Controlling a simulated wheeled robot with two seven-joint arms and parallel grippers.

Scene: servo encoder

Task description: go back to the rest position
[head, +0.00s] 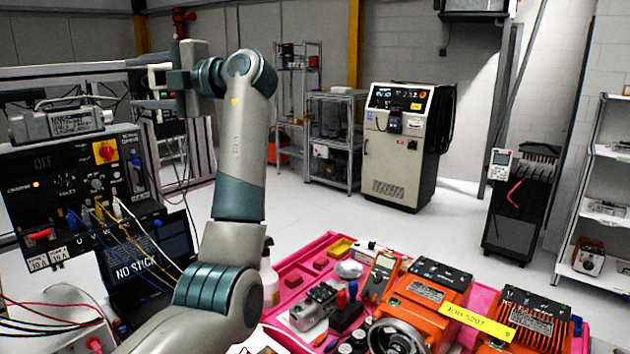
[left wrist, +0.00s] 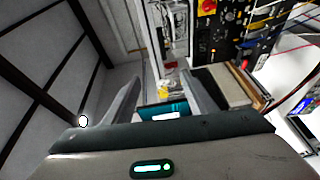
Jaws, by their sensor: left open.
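My left arm rises through the middle of the head view, bends at a high elbow and points its gripper (head: 160,80) to the left, up in the air near the test panel. In the left wrist view both fingers of the left gripper (left wrist: 165,85) stand apart, so it is open. A small teal thing with a white patch (left wrist: 163,111) shows between the finger bases; I cannot tell what it is or how far off. No held object is clear. My right gripper is in neither view.
A black control panel (head: 75,185) with plugged cables and a laptop (head: 150,260) stand at the left. A pink tray (head: 290,268) with orange motor units (head: 425,300) lies at the lower right. A grey cabinet (head: 400,150) stands behind on open floor.

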